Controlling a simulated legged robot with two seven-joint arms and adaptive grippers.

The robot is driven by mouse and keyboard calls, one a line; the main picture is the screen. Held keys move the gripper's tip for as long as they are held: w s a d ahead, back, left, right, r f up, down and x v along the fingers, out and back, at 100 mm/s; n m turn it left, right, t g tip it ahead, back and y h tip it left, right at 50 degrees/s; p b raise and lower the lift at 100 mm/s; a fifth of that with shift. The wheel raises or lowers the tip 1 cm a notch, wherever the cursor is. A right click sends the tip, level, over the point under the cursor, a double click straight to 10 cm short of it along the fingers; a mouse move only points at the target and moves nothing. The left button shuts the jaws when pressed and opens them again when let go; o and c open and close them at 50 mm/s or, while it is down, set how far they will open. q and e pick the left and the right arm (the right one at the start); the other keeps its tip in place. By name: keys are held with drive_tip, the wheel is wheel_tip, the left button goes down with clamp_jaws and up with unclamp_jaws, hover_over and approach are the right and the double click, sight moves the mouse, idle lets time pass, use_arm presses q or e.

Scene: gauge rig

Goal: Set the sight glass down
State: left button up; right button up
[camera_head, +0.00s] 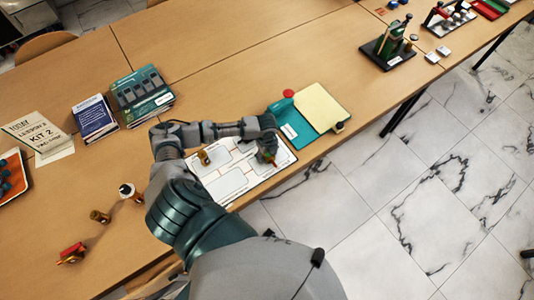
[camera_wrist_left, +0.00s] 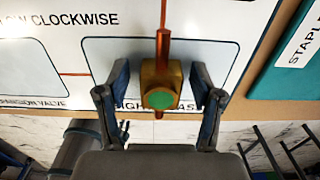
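The sight glass (camera_wrist_left: 160,85) is a brass block with a green round face and copper tube ends, seen in the left wrist view. It is over or on the outlined box of the white layout board (camera_wrist_left: 205,52) whose partly hidden label looks like "SIGHT GLASS". I cannot tell whether it touches the board. My left gripper (camera_wrist_left: 160,88) has one finger on each side of it, with a visible gap on both sides. In the head view my left gripper (camera_head: 268,152) is above the board's right end and mostly hides the sight glass. My right gripper is not in view.
A brass fitting (camera_head: 204,158) is on the board's upper left. A white-faced gauge (camera_head: 127,190), another brass fitting (camera_head: 100,216) and a red-handled valve (camera_head: 70,254) lie on the table at left. The table's front edge is close.

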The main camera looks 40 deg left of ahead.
use_arm(q)
drive_tip(key=shift+d+r, duration=0.1)
drive_tip(key=shift+r, duration=0.05)
wheel_tip(320, 180, up, 12)
drive_tip(key=p, duration=0.1)
idle(0.3)
drive_tip(key=shift+f, duration=0.2)
idle(0.3)
